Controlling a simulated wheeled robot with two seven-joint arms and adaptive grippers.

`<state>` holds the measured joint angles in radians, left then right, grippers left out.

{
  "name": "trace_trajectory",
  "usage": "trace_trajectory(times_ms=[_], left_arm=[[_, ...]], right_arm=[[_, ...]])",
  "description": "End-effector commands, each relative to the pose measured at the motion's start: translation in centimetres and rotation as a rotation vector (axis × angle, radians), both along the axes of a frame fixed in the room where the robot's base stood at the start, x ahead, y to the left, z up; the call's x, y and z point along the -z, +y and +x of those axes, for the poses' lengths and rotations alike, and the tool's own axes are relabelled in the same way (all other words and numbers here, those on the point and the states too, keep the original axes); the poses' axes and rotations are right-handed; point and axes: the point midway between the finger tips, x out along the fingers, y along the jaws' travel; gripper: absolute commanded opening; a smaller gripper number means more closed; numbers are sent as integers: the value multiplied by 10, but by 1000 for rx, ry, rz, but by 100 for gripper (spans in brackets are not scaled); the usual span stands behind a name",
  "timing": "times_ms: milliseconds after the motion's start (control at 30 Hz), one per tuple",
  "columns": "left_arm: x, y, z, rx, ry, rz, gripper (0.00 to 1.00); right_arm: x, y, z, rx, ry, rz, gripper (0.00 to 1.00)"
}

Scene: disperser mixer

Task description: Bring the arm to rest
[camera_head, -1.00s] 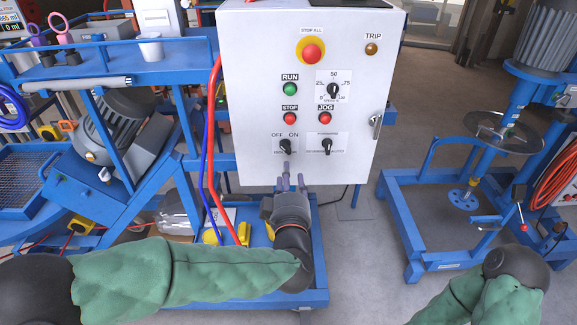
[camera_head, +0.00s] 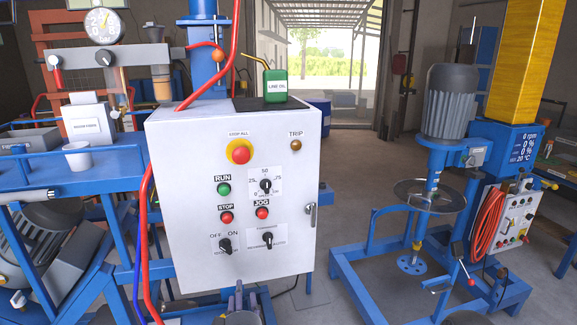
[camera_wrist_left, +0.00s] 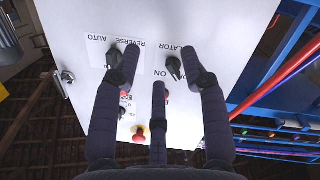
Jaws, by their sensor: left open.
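My left gripper (camera_head: 239,294) shows at the bottom of the head view, in front of the lower edge of the white control cabinet (camera_head: 180,165). Only its dark fingers and part of its body show; the rest of the arm is below the picture. In the left wrist view its three fingers (camera_wrist_left: 158,85) are spread and empty, with the cabinet face (camera_wrist_left: 210,35) upside down beyond them. The OFF/ON knob (camera_head: 225,246) is above the fingertips in the head view; it also shows between fingers in the wrist view (camera_wrist_left: 173,68). My right gripper is out of view.
The cabinet carries a red stop button (camera_head: 241,154), and a green oil can (camera_head: 275,87) stands on top. A blue bench (camera_head: 110,165) is at the left. The mixer stand (camera_head: 375,265) is at the right, with bare floor between it and the cabinet.

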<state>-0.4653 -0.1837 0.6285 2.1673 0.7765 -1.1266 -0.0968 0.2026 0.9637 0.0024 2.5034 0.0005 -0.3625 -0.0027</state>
Motion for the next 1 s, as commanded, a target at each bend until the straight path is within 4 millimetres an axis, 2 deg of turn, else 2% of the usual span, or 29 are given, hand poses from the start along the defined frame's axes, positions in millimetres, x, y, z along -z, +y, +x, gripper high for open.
trace_trajectory(times_ms=[33, 233, 367, 467, 600, 667, 800, 900, 1000], left_arm=[[25, -1, 6, 26, 59, 23, 44], [120, -8, 13, 152, 284, 80, 44], [184, -9, 4, 233, 441, 96, 44], [233, -10, -10, 296, 566, 96, 44], [299, -11, -43, 387, 745, 81, 44], [325, -11, -60, 424, 822, 68, 44], [379, -13, -108, 519, 999, 24, 44], [410, -15, -146, 585, 1117, -16, 44], [432, -19, -179, 643, 1211, -55, 44]], right_arm=[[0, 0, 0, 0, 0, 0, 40], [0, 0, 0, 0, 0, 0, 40], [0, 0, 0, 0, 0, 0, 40], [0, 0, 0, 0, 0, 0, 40], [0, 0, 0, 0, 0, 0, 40], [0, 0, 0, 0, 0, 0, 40], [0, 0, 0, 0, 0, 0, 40], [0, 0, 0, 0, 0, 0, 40], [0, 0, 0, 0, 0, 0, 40]])
